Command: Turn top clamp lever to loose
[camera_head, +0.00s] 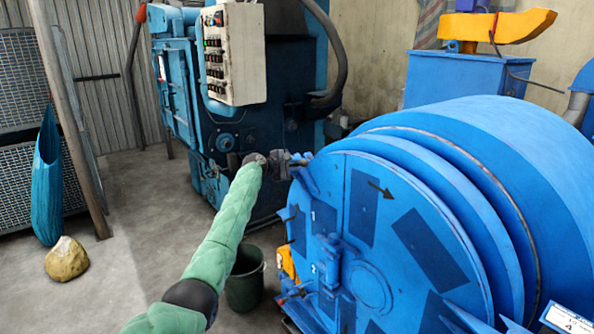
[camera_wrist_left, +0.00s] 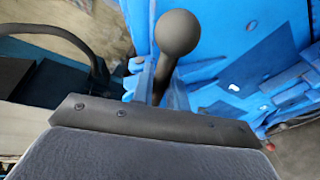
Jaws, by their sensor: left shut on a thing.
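The blue drum door (camera_head: 370,235) fills the right of the head view. The top clamp lever (camera_head: 304,178) is at its upper left rim, partly hidden by my left gripper (camera_head: 288,163). In the left wrist view the lever ends in a dark ball knob (camera_wrist_left: 178,34), and its shaft runs down behind the dark gripper edge (camera_wrist_left: 150,122). My left gripper is shut on the lever. The fingertips' contact with the shaft is hidden. My right gripper is in neither view.
A blue machine with a control box (camera_head: 234,54) stands behind my left gripper. A dark green bucket (camera_head: 245,280) sits on the floor left of the drum. A yellowish rock (camera_head: 66,259) lies farther left. The floor between them is open.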

